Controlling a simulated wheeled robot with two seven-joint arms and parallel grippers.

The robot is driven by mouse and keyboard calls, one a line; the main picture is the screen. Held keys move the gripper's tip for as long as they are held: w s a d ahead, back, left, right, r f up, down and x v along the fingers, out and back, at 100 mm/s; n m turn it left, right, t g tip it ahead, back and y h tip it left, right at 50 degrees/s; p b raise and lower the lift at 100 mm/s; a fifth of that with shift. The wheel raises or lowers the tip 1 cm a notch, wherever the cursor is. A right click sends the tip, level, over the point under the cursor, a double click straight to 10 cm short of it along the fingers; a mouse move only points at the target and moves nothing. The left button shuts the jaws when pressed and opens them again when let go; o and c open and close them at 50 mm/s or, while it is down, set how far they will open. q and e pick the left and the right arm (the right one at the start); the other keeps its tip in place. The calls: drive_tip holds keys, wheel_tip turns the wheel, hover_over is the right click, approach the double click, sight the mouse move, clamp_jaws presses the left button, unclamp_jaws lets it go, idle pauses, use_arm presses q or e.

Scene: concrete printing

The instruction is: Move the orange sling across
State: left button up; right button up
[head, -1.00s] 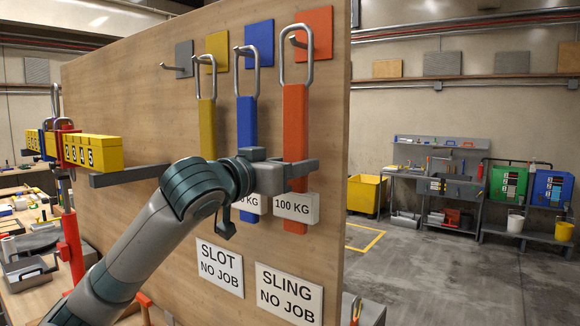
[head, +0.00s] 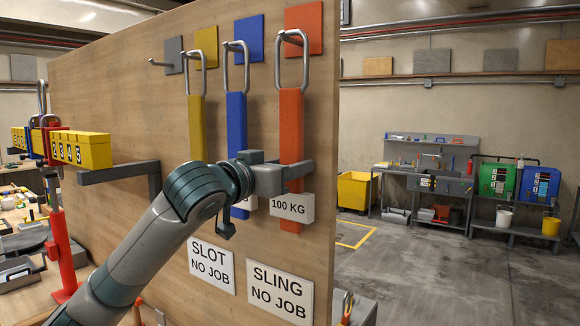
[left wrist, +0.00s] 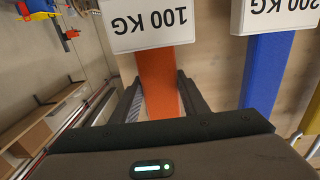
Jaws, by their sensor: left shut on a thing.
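The orange sling (head: 291,125) hangs upright by its metal loop (head: 293,58) in front of the orange plate on the wooden board, with a white 100 KG tag (head: 292,207) at its lower end. My left gripper (head: 296,170) is shut on its lower strap, just above the tag. In the left wrist view the orange strap (left wrist: 158,80) runs between the two dark fingers (left wrist: 160,98), and the tag (left wrist: 147,24) shows upside down. The hook behind the loop is not clearly visible. My right gripper is in neither view.
A blue sling (head: 236,120) and a yellow sling (head: 196,125) hang close to the left of the orange one. The grey plate's hook (head: 160,63) is empty. Open floor (head: 430,270) lies right of the board.

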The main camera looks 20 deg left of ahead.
use_arm(q)
drive_tip(key=shift+r, duration=0.1)
drive_tip(key=o, duration=1.5)
drive_tip(key=shift+s, duration=0.1)
drive_tip(key=shift+s, duration=0.1)
drive_tip(key=b+v, duration=0.7)
drive_tip(key=v, duration=1)
drive_tip(key=shift+s+a, duration=0.1)
